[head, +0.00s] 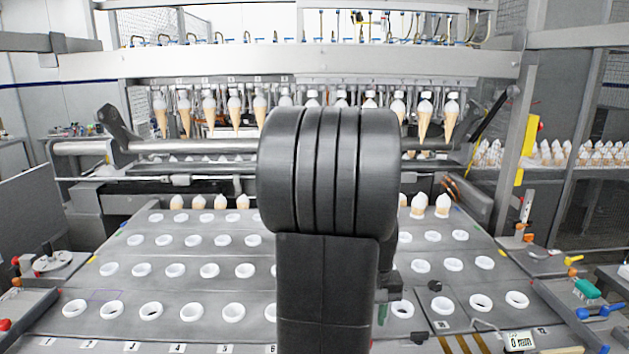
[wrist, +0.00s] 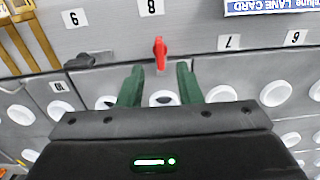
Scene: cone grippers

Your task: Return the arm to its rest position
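My gripper (wrist: 160,72) shows in the wrist view with its two green fingers spread apart and nothing held between them. It is over the grey plate (wrist: 190,47) with white ring holders, and one white ring (wrist: 163,98) shows between the fingers. A small red piece (wrist: 160,53) lies just beyond the fingertips; I cannot tell whether it touches anything. In the head view my own dark arm stands upright in the middle and hides most of the gripper and the centre of the machine.
Ice cream cones (head: 423,120) hang in a row under the machine's bar. More cones (head: 417,206) stand in the plate's back row; the nearer rings (head: 151,311) look empty. A steel roller (head: 190,146) crosses behind. A blue-handled part (head: 600,312) and a green-handled part (head: 587,288) sit at right.

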